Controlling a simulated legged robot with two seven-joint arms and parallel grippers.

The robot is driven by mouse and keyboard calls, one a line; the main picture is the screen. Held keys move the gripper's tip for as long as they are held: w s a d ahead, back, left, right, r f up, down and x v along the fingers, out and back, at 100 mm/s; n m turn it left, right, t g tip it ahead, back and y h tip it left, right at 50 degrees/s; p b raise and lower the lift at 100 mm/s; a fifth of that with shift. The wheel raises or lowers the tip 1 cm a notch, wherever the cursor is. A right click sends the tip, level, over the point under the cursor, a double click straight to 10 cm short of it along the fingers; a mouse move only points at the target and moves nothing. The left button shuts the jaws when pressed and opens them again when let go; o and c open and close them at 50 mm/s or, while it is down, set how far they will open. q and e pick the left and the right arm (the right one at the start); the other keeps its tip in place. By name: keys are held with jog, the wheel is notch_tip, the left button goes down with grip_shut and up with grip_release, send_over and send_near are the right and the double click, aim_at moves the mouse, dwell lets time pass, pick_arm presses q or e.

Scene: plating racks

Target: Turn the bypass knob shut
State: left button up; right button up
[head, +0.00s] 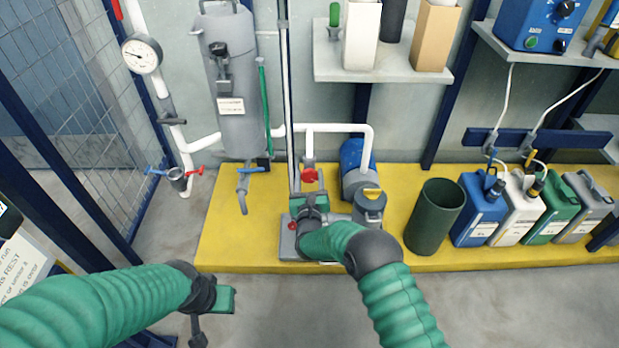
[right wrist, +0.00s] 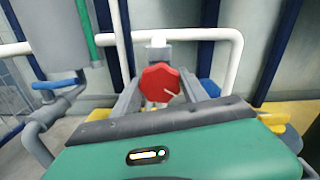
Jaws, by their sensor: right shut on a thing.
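The bypass knob is a red, many-sided knob (head: 309,175) on a white pipe, low in the middle of the head view. In the right wrist view the red knob (right wrist: 160,82) sits between two grey fingers, with a thin pale mark on its face. My right gripper (head: 310,186) is shut on the knob, its fingers at the knob's left and right sides. My left gripper (head: 198,335) hangs low at the left, away from the pipes; its jaw opening cannot be made out.
A gauge (head: 142,54), a grey cylinder (head: 236,90) and blue- and red-handled valves (head: 177,176) stand at the left. A blue pump (head: 352,160), a dark green bin (head: 434,216) and several jugs stand on the yellow platform (head: 232,240). A shelf (head: 385,67) hangs above.

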jog(key=n, duration=0.3)
jog(key=shift+a+n, duration=0.1)
jog(key=shift+n, duration=0.2)
jog(key=o, duration=1.4)
jog(key=shift+c, duration=0.2)
jog(key=shift+s, duration=0.1)
jog(key=shift+s+r+p, duration=0.1)
jog(key=shift+s+p, duration=0.3)
jog(key=shift+p, duration=0.2)
jog(key=s+p, duration=0.7)
jog(key=s, duration=0.9)
jog(key=shift+f, duration=0.2)
